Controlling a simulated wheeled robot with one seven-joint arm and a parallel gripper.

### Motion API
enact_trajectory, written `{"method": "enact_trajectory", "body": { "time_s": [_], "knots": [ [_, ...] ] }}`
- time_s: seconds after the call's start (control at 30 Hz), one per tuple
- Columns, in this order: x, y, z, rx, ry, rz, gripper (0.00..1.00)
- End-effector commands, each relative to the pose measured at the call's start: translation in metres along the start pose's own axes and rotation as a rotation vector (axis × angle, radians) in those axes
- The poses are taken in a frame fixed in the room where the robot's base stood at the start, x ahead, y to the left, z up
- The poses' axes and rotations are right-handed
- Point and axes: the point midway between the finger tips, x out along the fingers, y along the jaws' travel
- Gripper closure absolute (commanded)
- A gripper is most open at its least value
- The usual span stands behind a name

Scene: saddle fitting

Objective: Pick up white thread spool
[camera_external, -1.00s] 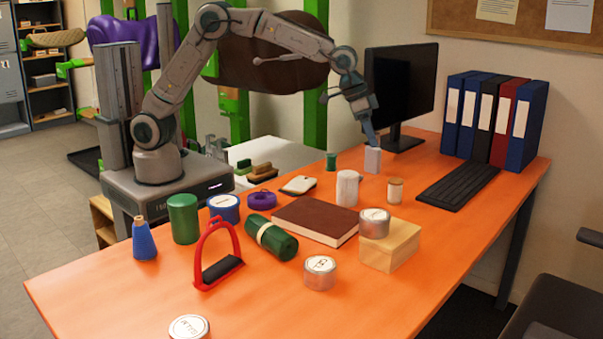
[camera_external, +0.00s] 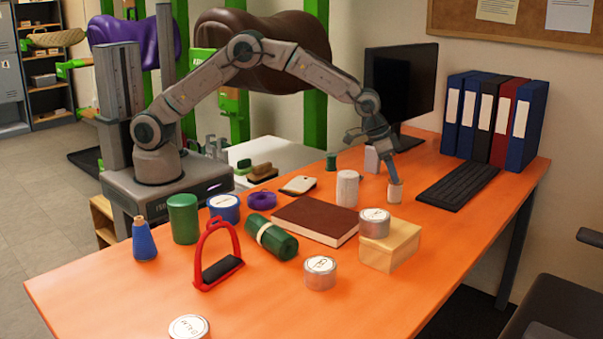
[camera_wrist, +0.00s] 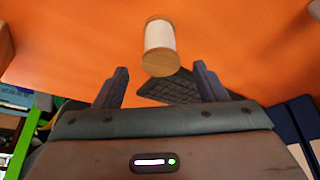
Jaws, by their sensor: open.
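The white thread spool (camera_external: 395,193) stands on the orange table near its back right, left of the keyboard. It has white thread and wooden ends, and it also shows in the wrist view (camera_wrist: 160,45). My gripper (camera_external: 391,178) is right above the spool in the outside view, and its tips look close to the spool's top. In the wrist view my gripper (camera_wrist: 161,80) has its two dark fingers apart, with nothing between them; the spool lies ahead, in line with the gap. I cannot tell the exact distance to it.
A white cylinder (camera_external: 347,188) stands left of the spool. A grey box (camera_external: 371,160) stands behind it, near the monitor (camera_external: 412,85). The keyboard (camera_external: 458,186) is to the right. A wooden box (camera_external: 390,246) with a tin (camera_external: 374,222) on it is in front.

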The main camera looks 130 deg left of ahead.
Motion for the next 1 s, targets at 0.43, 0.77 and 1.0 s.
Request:
{"method": "enact_trajectory", "body": {
  "time_s": [0.43, 0.77, 1.0],
  "knots": [
    [0.045, -0.001, 0.001, 0.0, -0.002, 0.001, 0.35],
    [0.045, -0.001, 0.001, 0.0, -0.001, 0.0, 0.74],
    [0.044, -0.001, 0.0, 0.0, -0.001, 0.0, 0.8]
  ]
}}
